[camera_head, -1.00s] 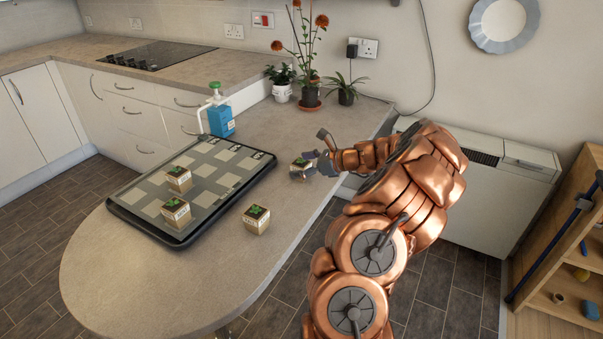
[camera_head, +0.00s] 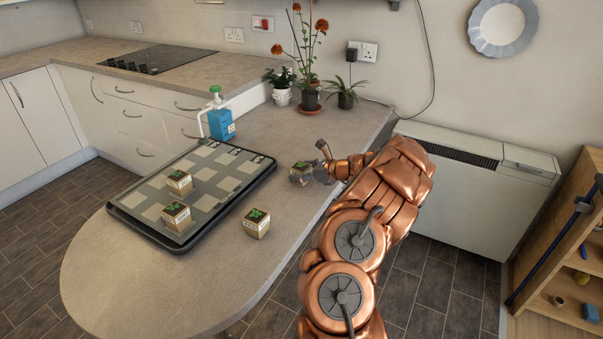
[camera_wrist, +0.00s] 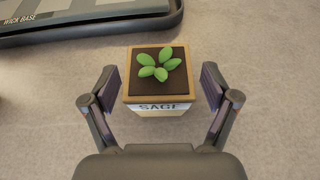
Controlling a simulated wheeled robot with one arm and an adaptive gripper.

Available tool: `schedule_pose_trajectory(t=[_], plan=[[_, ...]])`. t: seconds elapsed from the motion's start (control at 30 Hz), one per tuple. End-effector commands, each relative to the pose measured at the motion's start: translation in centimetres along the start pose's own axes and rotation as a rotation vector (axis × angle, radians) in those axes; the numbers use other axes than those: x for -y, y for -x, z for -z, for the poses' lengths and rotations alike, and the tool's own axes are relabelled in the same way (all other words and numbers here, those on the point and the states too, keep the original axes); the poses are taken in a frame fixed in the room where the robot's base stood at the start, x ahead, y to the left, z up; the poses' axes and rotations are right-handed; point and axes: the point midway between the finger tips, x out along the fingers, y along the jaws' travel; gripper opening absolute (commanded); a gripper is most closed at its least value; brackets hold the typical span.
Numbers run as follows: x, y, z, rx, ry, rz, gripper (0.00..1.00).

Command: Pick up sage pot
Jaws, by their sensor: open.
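The sage pot (camera_wrist: 158,109) is a small square tan pot with dark soil, green leaves and a label reading SAGE. It stands upright on the counter in the wrist view. My gripper (camera_wrist: 160,88) is open, with one finger on each side of the pot and a gap visible at both sides. In the head view the sage pot (camera_head: 300,166) is near the counter's right edge, partly hidden by my gripper (camera_head: 301,177).
A black tray (camera_head: 255,184) with pale squares holds two similar pots (camera_head: 179,183). Another pot (camera_head: 256,223) stands on the counter (camera_head: 130,285) right of the tray. A blue bottle (camera_head: 221,122) and potted plants (camera_head: 310,100) stand farther back.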

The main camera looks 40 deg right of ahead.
Motion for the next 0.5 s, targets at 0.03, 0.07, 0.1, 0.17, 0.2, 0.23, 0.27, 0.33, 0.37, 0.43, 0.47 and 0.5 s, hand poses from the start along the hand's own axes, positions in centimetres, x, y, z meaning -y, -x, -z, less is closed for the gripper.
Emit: schedule_pose_trajectory(t=[0.03, 0.07, 0.1, 0.17, 0.2, 0.23, 0.27, 0.33, 0.37, 0.43, 0.47, 0.5], plan=[[-0.03, -0.24, 0.01, 0.000, 0.000, -0.001, 0.86], [-0.03, -0.30, 0.01, 0.000, 0.000, -0.001, 0.86], [-0.02, -0.33, -0.01, 0.000, 0.000, 0.000, 0.86], [-0.02, -0.32, -0.01, 0.001, -0.001, 0.000, 0.86], [-0.02, -0.31, -0.01, 0.001, -0.001, 0.000, 0.86], [-0.02, -0.30, -0.01, 0.001, -0.001, 0.000, 0.86], [-0.02, -0.30, -0.02, 0.001, 0.000, 0.000, 0.86], [-0.02, -0.29, -0.01, 0.001, -0.001, 0.000, 0.79], [-0.02, -0.28, -0.01, 0.001, -0.001, 0.000, 0.76], [-0.02, -0.27, -0.01, 0.001, -0.001, 0.000, 0.69], [-0.02, -0.27, -0.01, 0.001, -0.001, 0.000, 0.66], [-0.02, -0.27, 0.00, 0.001, -0.001, 0.000, 0.61]])
